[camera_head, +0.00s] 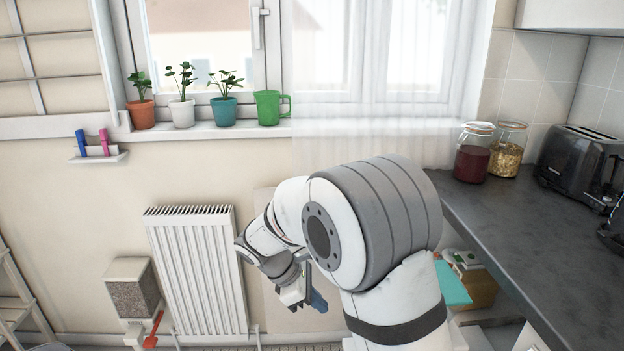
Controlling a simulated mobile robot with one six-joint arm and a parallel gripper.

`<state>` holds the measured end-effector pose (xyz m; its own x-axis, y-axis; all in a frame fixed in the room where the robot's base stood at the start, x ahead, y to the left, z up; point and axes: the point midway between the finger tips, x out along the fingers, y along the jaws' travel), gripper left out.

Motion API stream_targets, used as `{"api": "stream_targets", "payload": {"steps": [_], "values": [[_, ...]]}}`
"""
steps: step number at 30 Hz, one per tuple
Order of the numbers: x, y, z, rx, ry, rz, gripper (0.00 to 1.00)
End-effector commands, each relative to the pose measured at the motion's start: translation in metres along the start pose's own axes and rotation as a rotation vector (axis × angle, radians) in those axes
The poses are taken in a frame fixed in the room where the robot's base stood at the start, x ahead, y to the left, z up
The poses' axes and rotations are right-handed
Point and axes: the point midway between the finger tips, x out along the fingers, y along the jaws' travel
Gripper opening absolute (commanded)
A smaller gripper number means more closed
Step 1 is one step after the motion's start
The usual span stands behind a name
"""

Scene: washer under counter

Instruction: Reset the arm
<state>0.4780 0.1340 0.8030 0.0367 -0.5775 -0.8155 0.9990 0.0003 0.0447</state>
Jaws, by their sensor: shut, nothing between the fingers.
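My arm, white and grey, rises from the lower right of the head view and bends over to the left in the middle. The arm's large grey joint hides part of the wall and window curtain behind it. My gripper (303,297) hangs at the arm's far end, in front of the wall and to the right of the radiator. It points downward, is small in view and is partly hidden by the arm. It is shut and holds nothing.
A white radiator (197,268) stands left of my gripper. Potted plants and a green mug (268,107) line the windowsill. The dark counter (540,235) at the right bears two jars and a toaster (577,160). A teal item (453,284) shows below the counter.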

Motion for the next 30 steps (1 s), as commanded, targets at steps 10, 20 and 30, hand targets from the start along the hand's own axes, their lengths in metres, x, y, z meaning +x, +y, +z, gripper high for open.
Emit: {"api": "stream_targets", "payload": {"steps": [10,20,30], "values": [[-0.063,-0.070,0.152,0.696,0.296,-0.149,0.00],[-0.105,-0.144,0.230,1.349,0.539,-0.295,0.00],[-0.111,-0.166,0.242,1.570,0.617,-0.348,0.00]]}}
